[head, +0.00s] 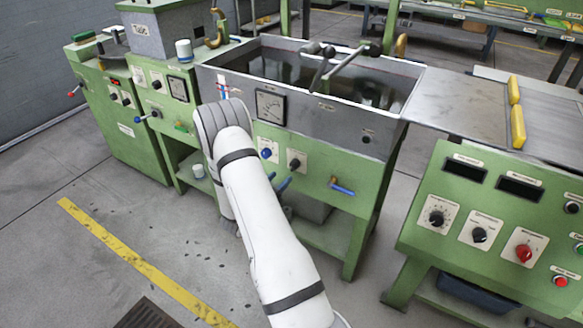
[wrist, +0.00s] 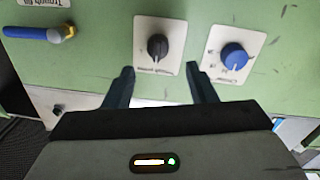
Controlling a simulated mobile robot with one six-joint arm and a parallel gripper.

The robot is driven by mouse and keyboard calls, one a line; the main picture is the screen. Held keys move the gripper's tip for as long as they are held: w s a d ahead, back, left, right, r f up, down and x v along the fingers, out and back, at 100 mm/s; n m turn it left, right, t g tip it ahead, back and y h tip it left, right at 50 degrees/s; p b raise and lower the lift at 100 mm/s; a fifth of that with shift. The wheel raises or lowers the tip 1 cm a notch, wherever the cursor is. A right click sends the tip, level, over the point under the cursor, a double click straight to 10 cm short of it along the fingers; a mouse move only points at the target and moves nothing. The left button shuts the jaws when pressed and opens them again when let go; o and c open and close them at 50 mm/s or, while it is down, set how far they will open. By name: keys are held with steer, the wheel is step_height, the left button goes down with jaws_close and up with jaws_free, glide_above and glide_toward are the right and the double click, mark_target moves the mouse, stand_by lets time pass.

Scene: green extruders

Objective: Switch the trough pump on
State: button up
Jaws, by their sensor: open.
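A black rotary knob (wrist: 157,46) sits on a white plate on the green front of the trough stand. Its lettering is too blurred to read surely. In the head view the black knob (head: 296,164) is below the trough. A blue knob (wrist: 234,57) on its own white plate is beside it; it also shows in the head view (head: 266,153). My gripper (wrist: 158,69) is open and empty. Its fingertips are either side of the black knob's plate in the wrist view, apparently short of the knob. In the head view my arm hides most of the gripper.
A blue-handled valve (wrist: 32,33) labelled trough fill is on the same panel, also in the head view (head: 342,188). The steel trough (head: 330,98) is above, with a dial gauge (head: 270,107). A green control console (head: 490,215) stands right. Floor at left is open.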

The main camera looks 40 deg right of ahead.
mark_target(294, 166)
steer(key=x, duration=0.6)
steer(key=shift+w+d, duration=0.2)
steer(key=shift+d, duration=0.15)
steer(key=shift+c, duration=0.5)
